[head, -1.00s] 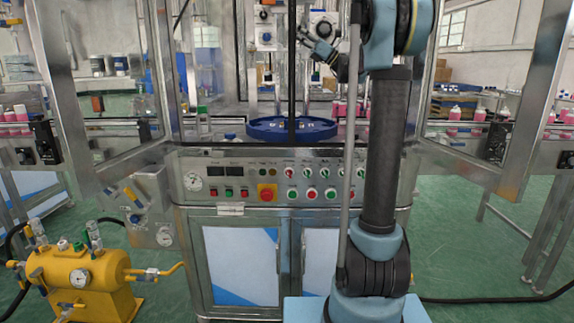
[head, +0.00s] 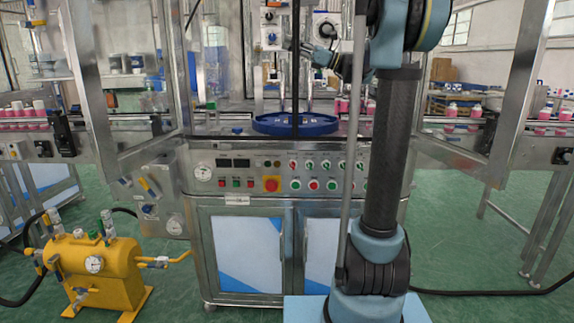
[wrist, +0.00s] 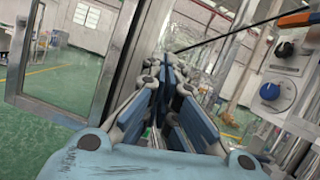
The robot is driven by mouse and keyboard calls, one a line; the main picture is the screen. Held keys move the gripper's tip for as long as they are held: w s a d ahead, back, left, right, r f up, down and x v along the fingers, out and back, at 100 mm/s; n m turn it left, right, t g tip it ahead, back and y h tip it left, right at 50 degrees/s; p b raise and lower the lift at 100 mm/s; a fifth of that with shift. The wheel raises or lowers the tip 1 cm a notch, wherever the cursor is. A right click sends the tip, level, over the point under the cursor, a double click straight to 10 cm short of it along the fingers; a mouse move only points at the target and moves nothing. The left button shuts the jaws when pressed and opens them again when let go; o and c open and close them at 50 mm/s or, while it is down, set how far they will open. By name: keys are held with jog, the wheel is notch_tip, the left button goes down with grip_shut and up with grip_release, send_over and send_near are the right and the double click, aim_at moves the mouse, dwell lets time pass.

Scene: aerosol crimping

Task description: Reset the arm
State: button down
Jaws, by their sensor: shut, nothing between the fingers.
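My gripper (wrist: 165,90) shows in the wrist view with its blue finger pads close together and nothing held between them. In the head view my gripper (head: 309,44) is small, high in the picture at the front of the crimping machine (head: 240,150). It is above the blue round turntable (head: 294,125) and does not touch it. My arm stands upright at the right of the middle and hides part of the machine behind it.
A control panel (head: 280,172) with buttons and a red knob spans the machine's front. A yellow tank (head: 95,265) stands at the lower left. Conveyors with pink cans (head: 465,110) run on both sides. Open framed doors (head: 530,75) flank the machine. In the wrist view a blue knob (wrist: 269,91) is at the right.

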jog(key=s+f+n+h, duration=0.45)
jog(key=s+f, duration=0.55)
jog(key=f, duration=0.4)
jog(key=s+f+n+h, duration=0.3)
jog(key=s+f+h, duration=0.3)
jog(key=s+f, duration=0.6)
jog(key=s+d+f+n+h, duration=0.3)
jog(key=s+d+f, duration=0.2)
jog(key=f, duration=0.4)
jog(key=s+d+f+n+h, duration=0.3)
jog(key=d+f, duration=0.3)
jog(key=f, duration=0.3)
jog(key=s+d+f+n+h, duration=0.3)
jog(key=s+d+f+h, duration=0.2)
jog(key=f, duration=0.4)
jog(key=shift+s+d+f+t, duration=0.15)
jog(key=shift+s+d+t, duration=0.15)
jog(key=shift+s+d, duration=0.45)
jog(key=shift+a, duration=0.1)
